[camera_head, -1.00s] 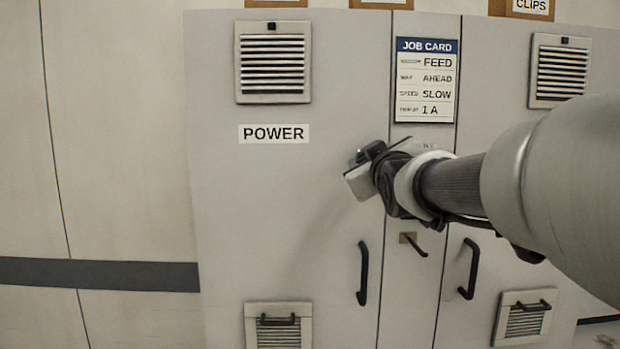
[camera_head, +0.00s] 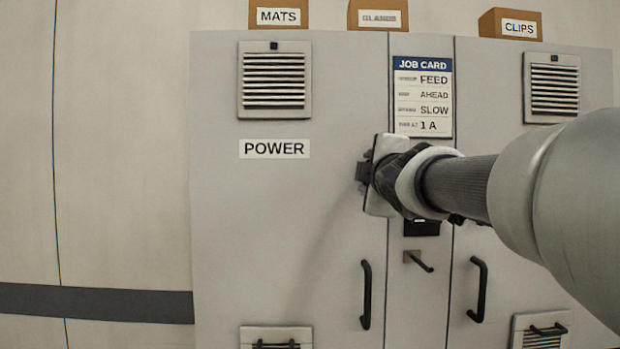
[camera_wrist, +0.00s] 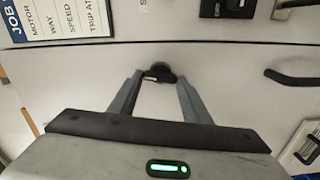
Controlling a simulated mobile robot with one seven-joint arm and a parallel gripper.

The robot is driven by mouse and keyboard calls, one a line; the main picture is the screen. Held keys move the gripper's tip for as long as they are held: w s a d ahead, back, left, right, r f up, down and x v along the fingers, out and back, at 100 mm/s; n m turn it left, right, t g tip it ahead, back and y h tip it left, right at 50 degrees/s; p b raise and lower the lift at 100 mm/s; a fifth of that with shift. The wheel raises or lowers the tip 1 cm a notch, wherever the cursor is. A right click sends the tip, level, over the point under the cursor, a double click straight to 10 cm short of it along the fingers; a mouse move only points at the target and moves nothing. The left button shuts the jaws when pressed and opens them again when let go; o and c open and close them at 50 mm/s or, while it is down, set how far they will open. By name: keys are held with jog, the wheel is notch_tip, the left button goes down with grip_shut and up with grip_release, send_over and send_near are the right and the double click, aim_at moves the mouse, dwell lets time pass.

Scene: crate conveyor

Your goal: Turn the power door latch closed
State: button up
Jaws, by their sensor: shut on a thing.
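The power door (camera_head: 285,230) is the left grey cabinet door, with a POWER label (camera_head: 274,149). My gripper (camera_head: 363,172) is at the door's upper right edge, beside the narrow centre panel. In the wrist view, the small dark latch (camera_wrist: 159,72) sits between the tips of my two grey fingers, and my gripper (camera_wrist: 160,79) is shut on it. In the head view my gripper hides the latch. I cannot tell the latch's exact angle.
A black door handle (camera_head: 366,294) sticks out below my gripper, with another handle (camera_head: 479,289) to the right. A small lever (camera_head: 420,262) and job card (camera_head: 423,98) are on the centre panel. Boxes (camera_head: 512,24) stand on top. The wall at left is clear.

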jog(key=shift+n, duration=0.7)
jog(key=o, duration=1)
jog(key=shift+o, duration=0.2)
jog(key=shift+s, duration=0.1)
jog(key=s+p, duration=0.2)
jog(key=s, duration=1.5)
